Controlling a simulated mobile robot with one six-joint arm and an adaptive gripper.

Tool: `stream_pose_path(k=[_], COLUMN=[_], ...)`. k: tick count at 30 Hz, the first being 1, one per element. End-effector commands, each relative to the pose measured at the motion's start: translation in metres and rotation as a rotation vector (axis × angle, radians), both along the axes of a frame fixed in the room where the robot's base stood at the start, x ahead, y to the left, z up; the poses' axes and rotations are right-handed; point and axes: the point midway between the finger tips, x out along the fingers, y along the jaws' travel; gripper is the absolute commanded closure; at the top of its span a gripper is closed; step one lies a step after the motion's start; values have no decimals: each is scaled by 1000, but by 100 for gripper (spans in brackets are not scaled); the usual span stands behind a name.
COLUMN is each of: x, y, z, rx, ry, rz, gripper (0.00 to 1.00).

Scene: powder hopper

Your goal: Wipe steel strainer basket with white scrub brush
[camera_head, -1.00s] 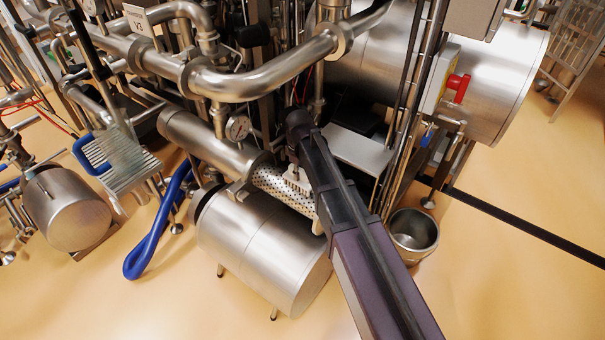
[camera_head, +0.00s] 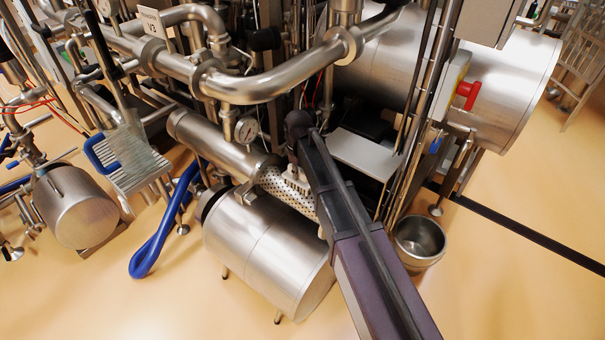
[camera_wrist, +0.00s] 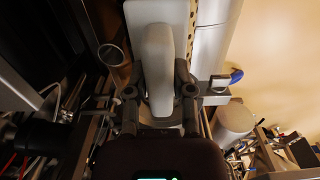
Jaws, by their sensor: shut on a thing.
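The steel strainer basket (camera_head: 277,190) is a perforated metal cylinder lying at a slant, reaching out of the end of a steel tube housing in the head view. My arm hides its right part. The white scrub brush (camera_head: 296,183) shows as a small white shape at the basket's upper side, partly hidden by my arm. In the wrist view, my gripper (camera_wrist: 158,92) is shut on the white brush (camera_wrist: 158,60), its fingers on either side of it. A strip of the perforated basket (camera_wrist: 189,28) shows just right of the brush. I cannot tell if the bristles touch the basket.
A large steel drum (camera_head: 265,250) lies below the basket. A steel cup (camera_head: 419,240) stands right of my arm. A pressure gauge (camera_head: 246,130) and thick pipes (camera_head: 265,87) are close above the basket. A blue hose (camera_head: 160,235) loops at left. The floor in front is clear.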

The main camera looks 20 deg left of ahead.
Motion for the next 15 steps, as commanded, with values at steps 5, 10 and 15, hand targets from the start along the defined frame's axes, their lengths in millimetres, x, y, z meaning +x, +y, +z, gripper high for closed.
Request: stream_pose_path(k=[5, 10, 15], x=[1, 1, 3], y=[2, 2, 6], z=[-1, -1, -1], rx=[3, 4, 4], ry=[-1, -2, -2], rz=[0, 1, 1], gripper=[100, 100, 100])
